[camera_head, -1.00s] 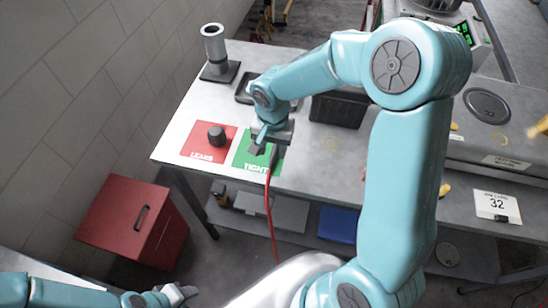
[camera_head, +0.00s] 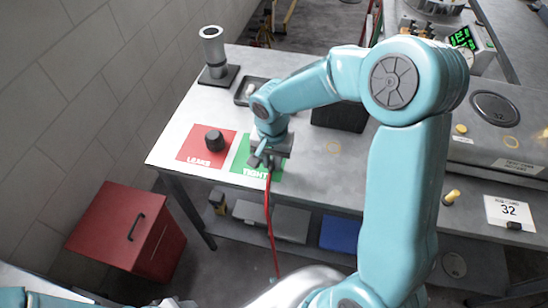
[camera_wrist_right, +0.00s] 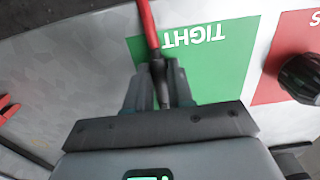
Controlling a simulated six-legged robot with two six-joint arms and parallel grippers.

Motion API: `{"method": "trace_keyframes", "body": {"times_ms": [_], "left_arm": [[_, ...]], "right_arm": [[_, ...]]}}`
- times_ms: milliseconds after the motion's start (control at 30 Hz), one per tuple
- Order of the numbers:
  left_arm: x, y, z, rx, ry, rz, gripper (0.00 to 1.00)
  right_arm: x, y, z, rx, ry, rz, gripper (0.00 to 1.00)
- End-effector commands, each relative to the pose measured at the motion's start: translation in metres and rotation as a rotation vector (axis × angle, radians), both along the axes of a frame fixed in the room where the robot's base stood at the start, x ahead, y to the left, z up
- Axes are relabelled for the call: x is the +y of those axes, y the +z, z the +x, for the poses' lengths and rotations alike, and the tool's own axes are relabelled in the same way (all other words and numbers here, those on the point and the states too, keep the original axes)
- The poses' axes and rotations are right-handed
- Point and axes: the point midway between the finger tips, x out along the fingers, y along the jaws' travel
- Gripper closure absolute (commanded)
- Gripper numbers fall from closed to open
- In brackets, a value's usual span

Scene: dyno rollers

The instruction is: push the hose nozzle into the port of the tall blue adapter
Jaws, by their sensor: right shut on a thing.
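My right gripper (camera_head: 264,163) is low over the green TIGHT card on the table. In the right wrist view its two grey fingers (camera_wrist_right: 159,80) are closed around a dark nozzle end (camera_wrist_right: 158,70) of the red hose. The red hose (camera_head: 269,215) runs from the gripper down past the table's front edge. It also shows in the right wrist view (camera_wrist_right: 148,25). I cannot make out a tall blue adapter or its port in either view. Of my left arm only a little shows at the bottom left, and its jaws cannot be read.
The green TIGHT card (camera_head: 242,150) lies beside the red LEAKS card (camera_head: 190,149), which bears a black knobbed piece (camera_head: 214,141). Behind stand a grey cylinder on a dark base (camera_head: 213,48), a small dark tray (camera_head: 240,98) and a black bin (camera_head: 340,116). A red cabinet (camera_head: 112,222) stands lower left.

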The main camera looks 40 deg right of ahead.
Motion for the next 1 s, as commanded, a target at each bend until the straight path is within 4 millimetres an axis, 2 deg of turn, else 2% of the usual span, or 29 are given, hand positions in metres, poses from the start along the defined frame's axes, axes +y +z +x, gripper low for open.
{"method": "trace_keyframes", "body": {"times_ms": [700,1000], "left_arm": [[0.0,0.042,0.0,0.0,0.0,0.0,0.57],[0.0,0.042,0.0,0.0,0.0,0.0,0.57]], "right_arm": [[0.0,0.065,0.001,-0.003,0.0,0.0,1.0],[0.0,0.068,0.0,-0.001,0.0,0.0,1.0]]}}
